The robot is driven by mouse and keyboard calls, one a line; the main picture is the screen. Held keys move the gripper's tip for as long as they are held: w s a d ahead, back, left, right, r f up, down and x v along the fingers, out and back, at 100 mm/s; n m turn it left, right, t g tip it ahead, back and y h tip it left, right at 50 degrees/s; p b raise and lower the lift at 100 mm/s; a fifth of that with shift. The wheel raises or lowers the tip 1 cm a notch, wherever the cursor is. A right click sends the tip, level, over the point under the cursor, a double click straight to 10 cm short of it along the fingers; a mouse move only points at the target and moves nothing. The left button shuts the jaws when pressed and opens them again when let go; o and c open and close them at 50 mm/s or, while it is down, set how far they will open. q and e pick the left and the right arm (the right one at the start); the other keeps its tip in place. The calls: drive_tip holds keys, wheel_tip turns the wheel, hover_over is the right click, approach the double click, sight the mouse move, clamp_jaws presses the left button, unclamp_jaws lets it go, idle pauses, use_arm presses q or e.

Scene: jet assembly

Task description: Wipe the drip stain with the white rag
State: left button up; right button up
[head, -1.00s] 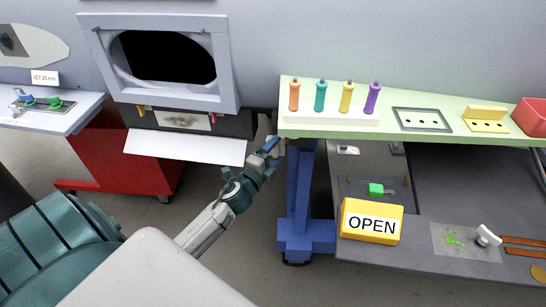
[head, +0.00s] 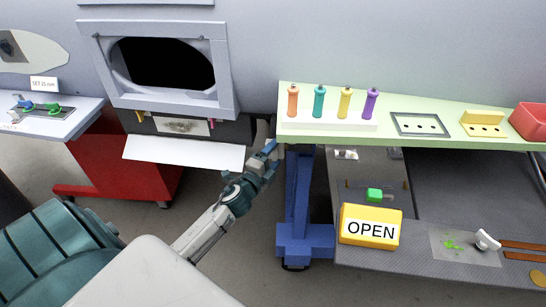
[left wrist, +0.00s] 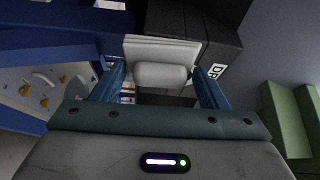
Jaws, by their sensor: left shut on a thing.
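My left gripper (head: 270,150) is at the gap between the opening's frame and the green-topped table. In the left wrist view its two blue fingers (left wrist: 160,82) are shut on a pale, folded-looking piece with a rounded grip, which I take to be the white rag (left wrist: 160,50). In the head view the rag is mostly hidden by the gripper. A dark smudge, possibly the drip stain (head: 182,126), is on a pale panel below the opening, left of the gripper and apart from it. A green splotch (head: 452,245) marks a grey mat at the lower right. My right gripper is not in view.
A white flap (head: 185,150) juts out below the smudged panel. A blue post (head: 298,205) stands right of my gripper under the green table (head: 440,130), which holds several coloured bottles. A yellow OPEN sign (head: 370,226) stands on the lower bench.

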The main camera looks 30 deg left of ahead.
sight(293, 146)
use_arm(q)
drive_tip(key=shift+w+a, duration=0.3)
drive_tip(key=shift+w, duration=0.35)
drive_tip(key=shift+w+d+r+p, duration=0.1)
drive_tip(key=shift+w+d+p, duration=0.15)
drive_tip(key=shift+d+p, duration=0.25)
drive_tip(key=shift+w+d+p, duration=0.2)
drive_tip(key=shift+d+p, duration=0.1)
drive_tip(key=shift+d, duration=0.25)
drive_tip(key=shift+w+d, duration=0.3)
drive_tip(key=shift+d, duration=0.45)
drive_tip(key=shift+w, duration=0.15)
drive_tip(key=shift+s+a+b, duration=0.3)
drive_tip(key=shift+a, duration=0.4)
drive_tip(key=shift+s+a+b, duration=0.3)
drive_tip(key=shift+a, duration=0.4)
drive_tip(key=shift+s+a, duration=0.2)
drive_tip(key=shift+a, duration=0.25)
